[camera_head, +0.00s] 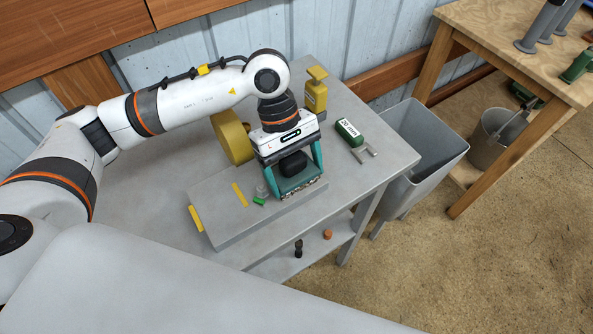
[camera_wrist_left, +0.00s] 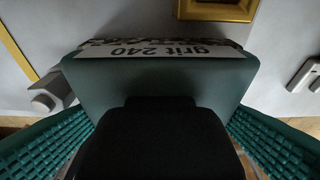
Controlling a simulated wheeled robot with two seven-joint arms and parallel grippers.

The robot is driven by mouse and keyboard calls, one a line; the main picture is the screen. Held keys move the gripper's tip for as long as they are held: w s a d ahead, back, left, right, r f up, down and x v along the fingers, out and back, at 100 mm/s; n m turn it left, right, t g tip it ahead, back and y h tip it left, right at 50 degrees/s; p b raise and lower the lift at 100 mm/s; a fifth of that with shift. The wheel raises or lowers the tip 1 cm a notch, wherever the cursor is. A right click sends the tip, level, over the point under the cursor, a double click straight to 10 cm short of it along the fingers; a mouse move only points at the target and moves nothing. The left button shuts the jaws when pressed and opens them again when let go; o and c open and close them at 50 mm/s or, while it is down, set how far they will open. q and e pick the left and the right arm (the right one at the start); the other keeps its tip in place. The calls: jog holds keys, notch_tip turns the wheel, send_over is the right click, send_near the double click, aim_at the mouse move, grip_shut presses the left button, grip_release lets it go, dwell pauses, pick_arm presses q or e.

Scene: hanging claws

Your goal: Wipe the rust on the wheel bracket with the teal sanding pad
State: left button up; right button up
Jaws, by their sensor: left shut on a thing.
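My left gripper (camera_head: 291,172) is shut on the teal sanding pad (camera_head: 298,186), with its teal fingers on either side of the pad's black grip. In the left wrist view the pad (camera_wrist_left: 160,75) shows a "grit 240" label and a dark speckled edge. The pad is low over the right part of a grey plate with yellow strips (camera_head: 218,217); contact cannot be told. A yellow wheel-like disc (camera_head: 230,138) stands upright behind the plate. I cannot tell which part is the wheel bracket, and no rust is clearly visible. My right gripper is out of view.
A small green piece (camera_head: 259,201) lies on the plate near the pad. A grey bin (camera_head: 425,145) stands beyond the table's right edge.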

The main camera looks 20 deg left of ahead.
pick_arm(q)
jog(key=shift+s+d, duration=0.35)
jog(key=shift+d, duration=0.2)
jog(key=shift+s+d+b, duration=0.5)
jog(key=shift+d+b, duration=0.1)
jog(key=shift+b, duration=0.05)
jog(key=shift+r+p, duration=1.4)
jog(key=shift+r, duration=1.6)
